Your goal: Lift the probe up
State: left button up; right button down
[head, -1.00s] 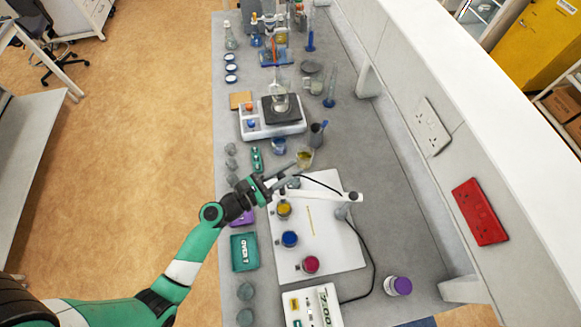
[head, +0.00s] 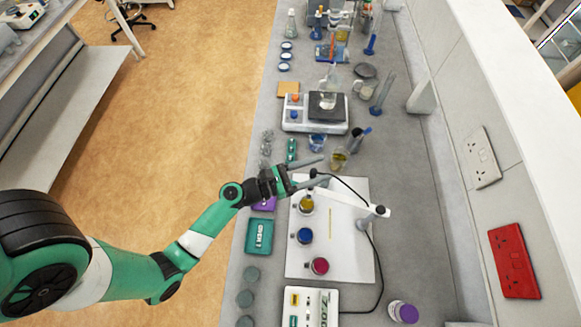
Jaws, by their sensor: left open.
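The probe (head: 314,175) shows only as a small dark top with a black cable, at the end of a white holder arm (head: 345,199) over the white mat (head: 350,255). Its lower part is hidden. My left gripper (head: 323,171) is open. Its two grey fingers point right, with the probe's top close to or between them. I cannot tell whether they touch it. My right gripper is not in view.
Beakers with yellow (head: 306,205), blue (head: 305,236) and red (head: 319,266) liquid stand on the mat. A meter (head: 310,306) sits in front. A hotplate stirrer (head: 314,115) and glassware stand behind. A purple-capped jar (head: 403,312) stands at right.

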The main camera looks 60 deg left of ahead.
pick_arm(q)
jog(key=s+a, duration=0.1)
jog(key=s, duration=0.8)
jog(key=shift+s+a, duration=0.2)
jog(key=shift+a, duration=0.1)
